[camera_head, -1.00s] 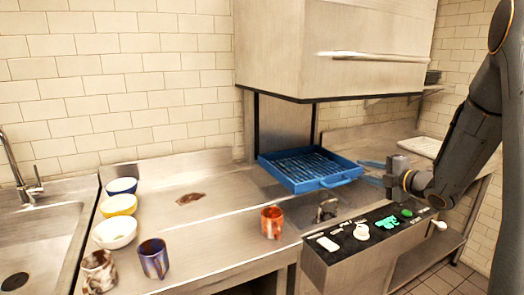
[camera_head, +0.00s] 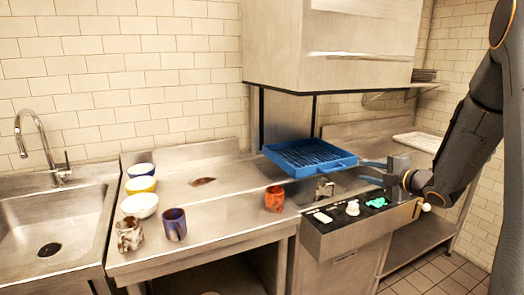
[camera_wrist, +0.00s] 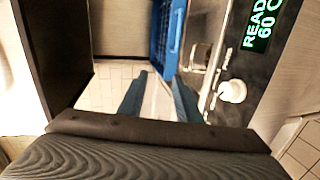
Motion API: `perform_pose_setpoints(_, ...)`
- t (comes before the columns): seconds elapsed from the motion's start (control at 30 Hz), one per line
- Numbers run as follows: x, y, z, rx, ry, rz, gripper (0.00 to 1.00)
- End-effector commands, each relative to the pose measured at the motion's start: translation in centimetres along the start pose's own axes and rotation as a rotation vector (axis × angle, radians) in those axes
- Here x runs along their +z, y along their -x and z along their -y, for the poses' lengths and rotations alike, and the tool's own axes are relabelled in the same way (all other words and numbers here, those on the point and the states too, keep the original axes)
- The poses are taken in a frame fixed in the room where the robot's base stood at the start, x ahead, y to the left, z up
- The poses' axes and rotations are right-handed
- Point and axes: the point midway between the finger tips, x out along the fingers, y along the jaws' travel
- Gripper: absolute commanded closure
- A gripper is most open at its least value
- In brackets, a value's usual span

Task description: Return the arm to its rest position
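My gripper (camera_head: 364,170) is open and empty, with its two bluish fingers apart. It reaches in from the right on my dark arm, just right of the blue rack's near right corner. In the wrist view the fingers (camera_wrist: 158,78) show a clear gap with pale floor or tile behind it. The blue rack (camera_head: 332,167) sits on the dishwasher's bed, and part of its side shows in the wrist view (camera_wrist: 176,40). I see no contact between fingers and rack.
Below the gripper is a control panel (camera_head: 322,231) with a knob and green display. An orange cup (camera_head: 274,198), purple cup (camera_head: 174,224), marbled cup (camera_head: 130,234) and stacked-looking row of bowls (camera_head: 140,205) stand on the counter. The steel hood (camera_head: 345,50) overhangs the rack.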

Motion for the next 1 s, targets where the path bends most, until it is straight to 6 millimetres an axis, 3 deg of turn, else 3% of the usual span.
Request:
perform_pose_setpoints(0.37,-0.8,-0.5,2.6,-0.131,-0.238,0.178,0.69)
perform_pose_setpoints(0.57,-2.6,0.7,5.9,-0.244,-0.474,0.347,0.69)
perform_pose_setpoints(0.77,-8.1,5.3,12.5,-0.420,-0.878,0.632,0.69)
perform_pose_setpoints(1.0,-18.4,14.6,20.5,-0.647,-1.338,1.003,0.69)
